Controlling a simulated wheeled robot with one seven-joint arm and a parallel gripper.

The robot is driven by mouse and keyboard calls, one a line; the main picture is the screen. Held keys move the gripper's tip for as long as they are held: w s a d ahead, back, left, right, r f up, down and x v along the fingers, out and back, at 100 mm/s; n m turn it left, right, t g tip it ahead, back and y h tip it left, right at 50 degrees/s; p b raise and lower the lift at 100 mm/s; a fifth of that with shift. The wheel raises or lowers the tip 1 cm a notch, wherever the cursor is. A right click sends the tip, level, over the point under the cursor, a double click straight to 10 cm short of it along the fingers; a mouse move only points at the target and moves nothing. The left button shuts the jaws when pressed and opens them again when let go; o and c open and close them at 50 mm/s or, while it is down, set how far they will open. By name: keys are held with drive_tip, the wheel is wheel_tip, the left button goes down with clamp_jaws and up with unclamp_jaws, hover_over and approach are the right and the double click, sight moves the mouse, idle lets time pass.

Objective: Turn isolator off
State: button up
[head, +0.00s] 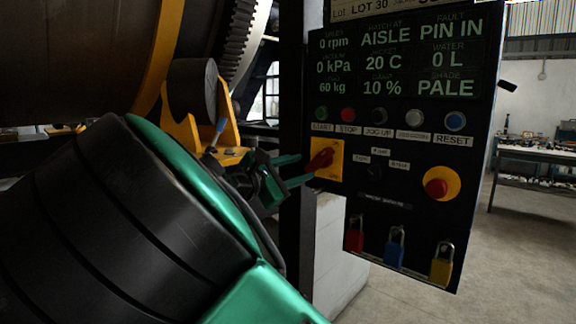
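The isolator is a red rotary handle (320,159) on a yellow square plate (334,170), at the left edge of the dark control panel. The handle is tilted, its lower left end pointing towards my gripper. My gripper (308,168) comes in from the left with its two green fingers apart. The upper fingertip is left of the handle and the lower one reaches its lower left end. I cannot tell whether either finger touches it. Any marks under the handle are too small to read.
The control panel (472,118) has a row of buttons, a red emergency stop (437,187) on yellow, and red, blue (394,254) and yellow (441,270) padlocks below. A large drum (75,50) and gear are behind my arm. Floor at right is clear before a workbench (535,154).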

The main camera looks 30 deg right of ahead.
sight(313, 164)
drive_tip(key=x, duration=0.8)
drive_tip(key=shift+w, duration=0.3)
clamp_jaws()
